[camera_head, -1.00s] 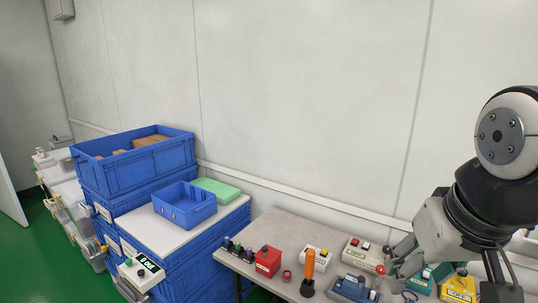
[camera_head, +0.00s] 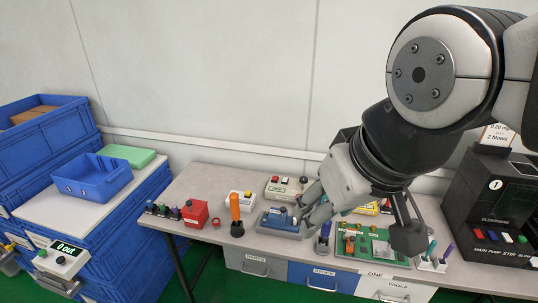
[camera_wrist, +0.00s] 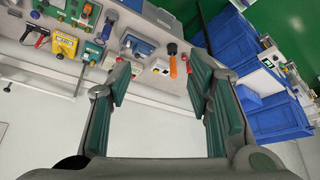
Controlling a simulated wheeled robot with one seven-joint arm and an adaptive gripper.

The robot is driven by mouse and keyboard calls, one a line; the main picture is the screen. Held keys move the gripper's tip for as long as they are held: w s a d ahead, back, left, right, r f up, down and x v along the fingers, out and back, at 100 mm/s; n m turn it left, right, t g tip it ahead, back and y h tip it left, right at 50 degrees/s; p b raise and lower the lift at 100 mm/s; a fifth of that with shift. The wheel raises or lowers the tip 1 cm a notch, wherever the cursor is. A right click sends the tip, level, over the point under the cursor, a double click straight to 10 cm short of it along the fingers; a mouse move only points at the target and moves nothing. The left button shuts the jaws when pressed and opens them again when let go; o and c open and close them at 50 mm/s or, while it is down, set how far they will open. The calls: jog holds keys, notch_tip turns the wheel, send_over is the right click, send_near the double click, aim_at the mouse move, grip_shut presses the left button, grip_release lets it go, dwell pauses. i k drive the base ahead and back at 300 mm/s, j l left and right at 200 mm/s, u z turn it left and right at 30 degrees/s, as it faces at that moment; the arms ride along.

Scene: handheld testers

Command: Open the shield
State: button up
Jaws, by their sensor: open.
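No part that I can surely call the shield stands out. Several small testers stand on the grey bench (camera_head: 190,180). A blue-grey tester (camera_head: 278,224) sits near the bench's front edge; it also shows in the wrist view (camera_wrist: 136,44). A white tester with a red button (camera_head: 287,187) stands behind it. My gripper (camera_head: 308,208) is beside the blue-grey tester's right end in the head view, partly hidden by my arm. In the wrist view, my gripper (camera_wrist: 158,98) has its green-padded fingers spread, with nothing between them.
An orange-handled tool (camera_head: 235,208) and a red box (camera_head: 195,213) stand left of the blue-grey tester. A green circuit board (camera_head: 365,243) lies to the right. A black machine (camera_head: 485,205) stands at the far right. Blue crates (camera_head: 110,215) are left of the bench.

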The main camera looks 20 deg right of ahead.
aim_at(388, 252)
jog(key=z, duration=1.65)
